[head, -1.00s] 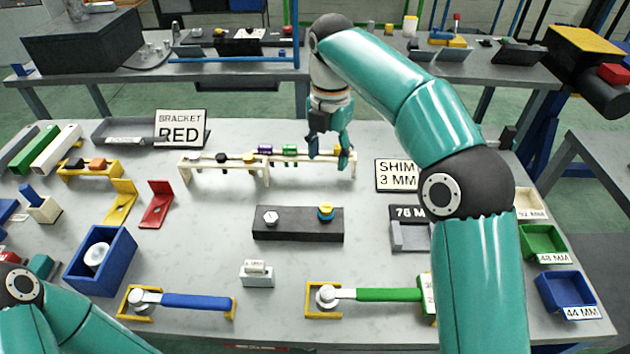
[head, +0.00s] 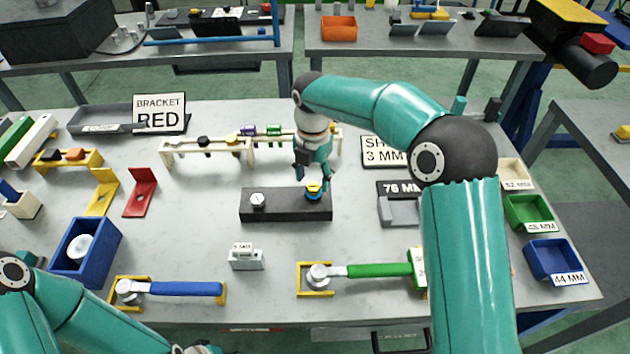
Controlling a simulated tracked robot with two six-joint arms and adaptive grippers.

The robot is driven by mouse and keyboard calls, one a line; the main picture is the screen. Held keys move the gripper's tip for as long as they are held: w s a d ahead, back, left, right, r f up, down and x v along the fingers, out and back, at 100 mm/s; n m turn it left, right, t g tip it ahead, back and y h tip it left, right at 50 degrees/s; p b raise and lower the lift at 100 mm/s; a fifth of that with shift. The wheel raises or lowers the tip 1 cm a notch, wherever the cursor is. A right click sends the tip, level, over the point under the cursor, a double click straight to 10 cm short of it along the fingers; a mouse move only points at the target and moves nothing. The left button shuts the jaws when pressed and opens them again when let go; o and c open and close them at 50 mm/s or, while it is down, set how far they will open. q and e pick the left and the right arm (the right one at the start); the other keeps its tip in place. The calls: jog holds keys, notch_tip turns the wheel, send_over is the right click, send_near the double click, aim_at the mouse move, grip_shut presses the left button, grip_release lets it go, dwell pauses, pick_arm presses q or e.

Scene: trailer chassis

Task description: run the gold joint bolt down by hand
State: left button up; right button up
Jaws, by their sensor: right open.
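The gold joint bolt (head: 314,189) stands in a blue ring at the right end of the black block (head: 285,213). A silver hex bolt (head: 257,200) stands at the block's left end. My right gripper (head: 315,180) is open, pointing down right at the gold bolt, with its fingers partly covering it. I cannot tell whether the fingers touch it. My left arm enters at the lower left, and only a dark bit of its gripper (head: 197,348) shows at the bottom edge.
A cream rack (head: 208,150) with coloured pieces stands behind the block. Blue-handled (head: 185,289) and green-handled (head: 380,270) wrenches lie in yellow holders in front. A small labelled block (head: 246,259) stands between. A grey gauge (head: 400,211) sits to the right.

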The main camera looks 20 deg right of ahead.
aim_at(313, 188)
jog(key=shift+f, duration=1.15)
